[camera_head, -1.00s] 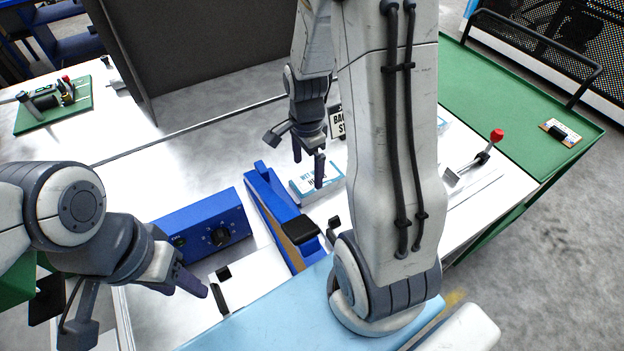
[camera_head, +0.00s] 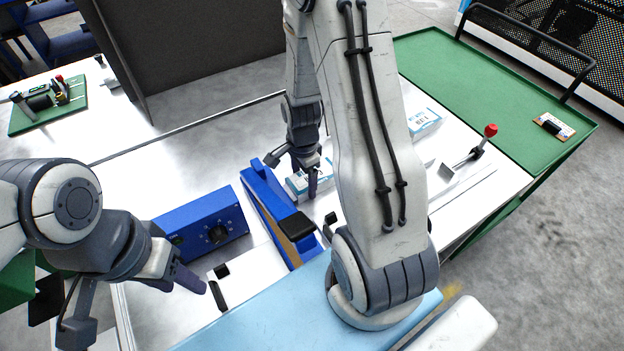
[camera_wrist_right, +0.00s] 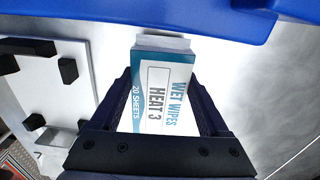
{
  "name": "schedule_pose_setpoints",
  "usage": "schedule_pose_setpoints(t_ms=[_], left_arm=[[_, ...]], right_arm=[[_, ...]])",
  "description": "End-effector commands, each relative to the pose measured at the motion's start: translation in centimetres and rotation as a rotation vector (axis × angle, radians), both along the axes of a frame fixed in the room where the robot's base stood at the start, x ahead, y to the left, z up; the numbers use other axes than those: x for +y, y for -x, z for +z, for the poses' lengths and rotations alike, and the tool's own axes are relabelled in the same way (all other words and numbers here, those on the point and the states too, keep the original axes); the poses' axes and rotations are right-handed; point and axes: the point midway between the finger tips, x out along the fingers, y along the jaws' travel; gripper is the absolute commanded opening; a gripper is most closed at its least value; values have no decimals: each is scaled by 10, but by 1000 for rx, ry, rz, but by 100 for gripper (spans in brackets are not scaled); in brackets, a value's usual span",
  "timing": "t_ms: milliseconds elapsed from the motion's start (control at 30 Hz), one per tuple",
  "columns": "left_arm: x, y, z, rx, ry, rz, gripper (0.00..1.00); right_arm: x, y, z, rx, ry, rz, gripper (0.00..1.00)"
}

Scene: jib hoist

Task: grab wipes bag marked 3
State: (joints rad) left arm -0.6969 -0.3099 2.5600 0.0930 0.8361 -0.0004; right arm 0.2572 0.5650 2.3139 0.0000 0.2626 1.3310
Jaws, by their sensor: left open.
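The wipes bag is a white and teal packet reading "WET WIPES HEAT 3, 20 SHEETS" (camera_wrist_right: 165,90) in the right wrist view. In the head view the packet (camera_head: 296,187) lies on the white bench, right of the blue rail, partly covered by my gripper. My right gripper (camera_wrist_right: 166,100) has a dark finger on each side of the packet; whether they press on it cannot be told. It also shows in the head view (camera_head: 304,178), pointing down at the packet. My left gripper (camera_head: 132,302) is open and empty, at the lower left.
A blue rail (camera_head: 268,215) and a blue box with a knob (camera_head: 205,225) stand left of the packet. Another white and blue packet (camera_head: 423,122) lies behind my right arm. A red-knobbed lever (camera_head: 484,142) and a green table (camera_head: 480,90) are on the right.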

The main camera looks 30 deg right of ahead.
Motion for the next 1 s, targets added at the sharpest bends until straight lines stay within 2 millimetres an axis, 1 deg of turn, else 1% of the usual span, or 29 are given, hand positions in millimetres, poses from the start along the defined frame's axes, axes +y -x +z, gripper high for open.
schedule_pose_setpoints(t_ms=[33,67,333,467,667,867,1000], left_arm=[[0,0,0,0,0,0,50],[0,0,0,0,0,0,50],[0,0,0,0,0,0,50],[0,0,0,0,0,0,50],[0,0,-2,0,0,0,50],[0,0,-3,0,0,0,50],[0,0,-6,0,0,0,50]], right_arm=[[0,0,0,0,0,0,39],[0,0,0,0,0,0,28],[0,0,1,-1,0,0,28],[0,-1,6,-3,1,0,28],[0,-1,21,-3,1,0,28],[0,-1,40,-4,1,0,28],[-13,8,49,-3,1,-5,28]])
